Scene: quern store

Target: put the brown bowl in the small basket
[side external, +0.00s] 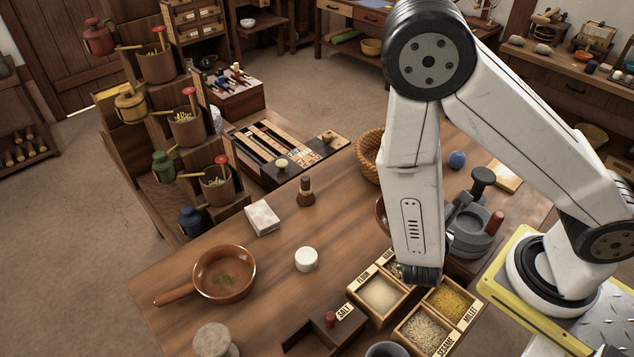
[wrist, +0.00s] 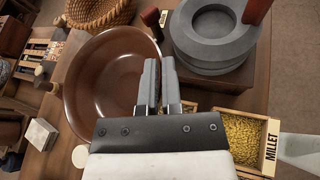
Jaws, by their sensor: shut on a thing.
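The brown bowl (wrist: 95,85) is wide, glossy and round, and fills the left middle of the wrist view. In the side view only a sliver of the brown bowl (side external: 380,210) shows past my arm. My gripper (wrist: 161,65) is shut on the bowl's right-hand rim in the wrist view. In the side view my arm hides the fingers. The small wicker basket (side external: 368,158) stands on the table behind the bowl, partly hidden by my arm. The basket (wrist: 98,12) also shows at the top of the wrist view, beyond the bowl and cut off by the frame.
A grey stone quern (wrist: 212,38) stands right of the bowl. A divided grain box (side external: 418,312) with labelled compartments lies at the front. A handled brown pan (side external: 225,273), a white jar (side external: 306,259) and a pale block (side external: 262,218) stand to the left, with bare table between.

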